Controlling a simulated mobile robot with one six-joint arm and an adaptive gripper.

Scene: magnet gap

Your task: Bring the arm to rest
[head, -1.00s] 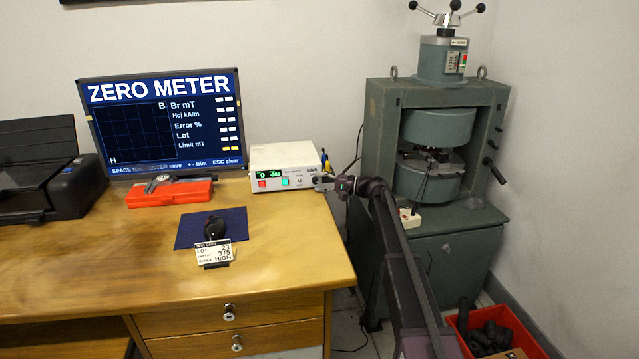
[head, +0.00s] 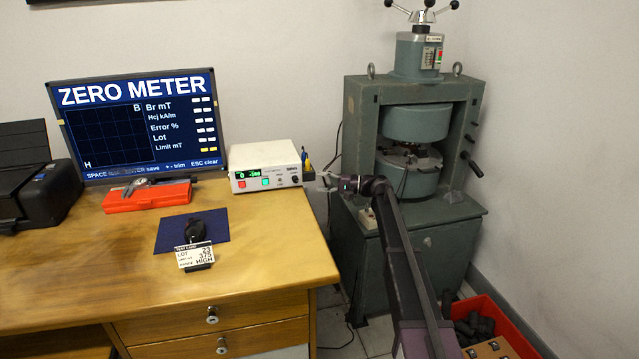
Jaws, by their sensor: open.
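My gripper (head: 326,180) is at the end of my dark arm, which reaches up from the bottom right of the head view. It is open, small in the picture, and points left toward the right side of the white meter box (head: 265,168). No object shows between its fingers. I cannot tell whether it touches the box or hangs just in front of it.
Right stand a green magnet press (head: 362,130) and a red bin (head: 520,335).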

